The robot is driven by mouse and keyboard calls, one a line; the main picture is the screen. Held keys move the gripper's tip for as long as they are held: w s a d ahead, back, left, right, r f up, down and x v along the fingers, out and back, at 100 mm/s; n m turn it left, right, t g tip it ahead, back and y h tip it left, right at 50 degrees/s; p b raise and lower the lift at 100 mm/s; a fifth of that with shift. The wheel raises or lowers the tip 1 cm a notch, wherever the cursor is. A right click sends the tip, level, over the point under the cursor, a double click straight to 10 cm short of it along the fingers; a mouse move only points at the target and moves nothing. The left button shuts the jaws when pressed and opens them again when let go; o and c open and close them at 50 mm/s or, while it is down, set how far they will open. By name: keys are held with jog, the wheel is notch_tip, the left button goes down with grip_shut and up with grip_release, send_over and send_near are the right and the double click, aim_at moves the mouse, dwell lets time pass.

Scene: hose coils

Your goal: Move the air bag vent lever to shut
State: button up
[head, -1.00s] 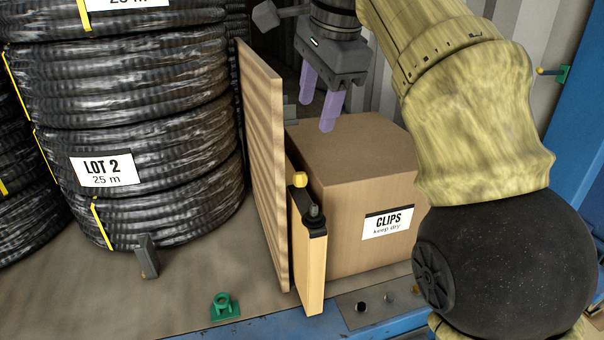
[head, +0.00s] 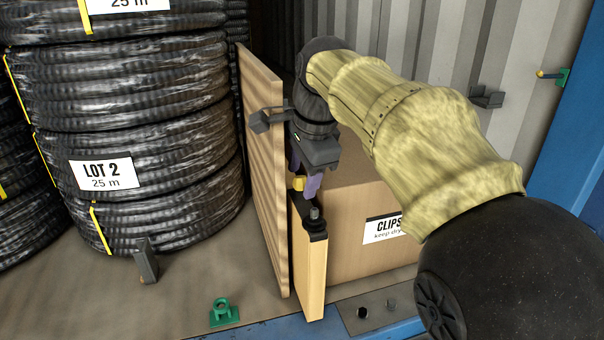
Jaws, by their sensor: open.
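The tan air bag (head: 312,268) stands upright on edge between a wooden board and a cardboard box. A dark vent fitting (head: 315,217) sits on its top end. The vent lever's yellow knob (head: 298,184) shows at the back of the fitting, partly hidden by my gripper. My gripper (head: 305,180) points down over the knob with its purple fingers open. One finger is beside the knob on the right; the other is mostly hidden behind it. I cannot tell whether either finger touches it.
The wooden board (head: 262,170) stands close on the left, with the CLIPS box (head: 350,255) close on the right. Stacked black hose coils (head: 140,150) stand left of the board. A green ring fitting (head: 223,311) lies on the floor in front.

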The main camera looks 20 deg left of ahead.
jog(key=shift+w+a+f, duration=0.15)
jog(key=shift+f, duration=0.35)
jog(key=shift+c, duration=0.2)
jog(key=c, duration=0.9)
jog(key=shift+f, duration=0.2)
